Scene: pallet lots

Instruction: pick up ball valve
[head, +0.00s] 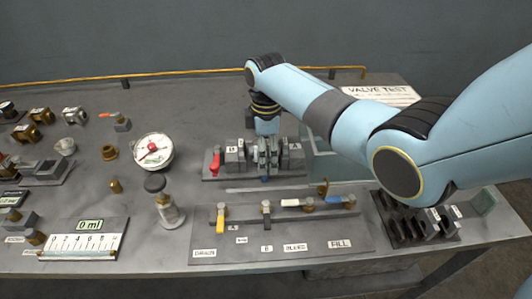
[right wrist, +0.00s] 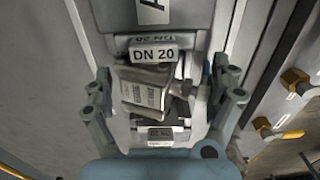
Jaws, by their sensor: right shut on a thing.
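My right gripper (head: 264,152) reaches down from the blue arm onto a grey fixture (head: 236,157) with tags "B" and "A" at the middle of the table. In the right wrist view its fingers (right wrist: 160,98) stand on both sides of a silver metal valve body (right wrist: 143,86) with raised lettering, and are shut on it. The body sits slightly tilted just below a "DN 20" tag (right wrist: 153,54). In the head view the gripper mostly hides this valve. My left gripper is not in view.
A manifold plate (head: 345,240) with yellow, blue and white levers lies in front. A slotted black rack (head: 408,222) is at the right. A "VALVE TEST" sign (head: 381,93) lies behind.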

